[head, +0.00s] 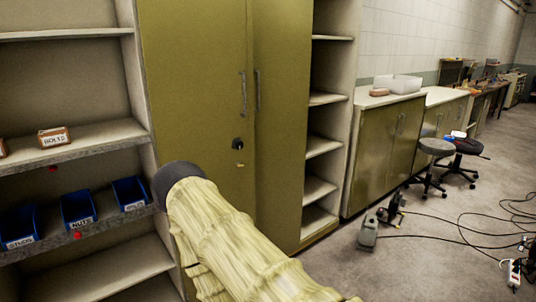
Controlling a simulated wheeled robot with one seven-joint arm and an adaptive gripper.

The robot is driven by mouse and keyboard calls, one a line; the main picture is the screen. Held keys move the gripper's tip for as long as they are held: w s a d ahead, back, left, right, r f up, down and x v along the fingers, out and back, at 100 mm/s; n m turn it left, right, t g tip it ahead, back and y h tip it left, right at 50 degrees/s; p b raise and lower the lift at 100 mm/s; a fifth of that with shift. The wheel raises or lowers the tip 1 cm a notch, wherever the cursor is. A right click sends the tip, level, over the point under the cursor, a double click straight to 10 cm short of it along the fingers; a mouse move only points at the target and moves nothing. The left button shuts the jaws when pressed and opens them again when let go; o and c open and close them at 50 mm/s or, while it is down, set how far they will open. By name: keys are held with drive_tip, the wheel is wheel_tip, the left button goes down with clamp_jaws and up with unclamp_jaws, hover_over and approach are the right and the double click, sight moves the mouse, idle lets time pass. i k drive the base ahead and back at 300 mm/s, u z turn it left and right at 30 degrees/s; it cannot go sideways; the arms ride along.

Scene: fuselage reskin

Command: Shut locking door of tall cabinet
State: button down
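The tall cabinet has two olive-green doors. The left door (195,85) carries a dark round lock (238,144) with a small brass-coloured piece below it and a vertical handle (243,92) near its inner edge. The right door (283,110) has its own vertical handle (258,90) and looks narrower and darker. The two doors meet at a vertical line between the handles. I cannot tell for sure whether either stands slightly ajar. My pale arm with a dark rounded end rises in front and hides the left door's lower part. My gripper is not visible.
Open shelves (70,141) with blue bins (77,209) and a box marked bolts (54,137) stand left. Empty open shelves (323,147) stand right of the doors. Farther right are low cabinets (384,150), stools (436,147), a grey device (368,232) and cables on the floor.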

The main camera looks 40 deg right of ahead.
sight(198, 55)
drive_tip(key=z, duration=0.6)
drive_tip(key=i, duration=0.45)
drive_tip(key=z, duration=0.2)
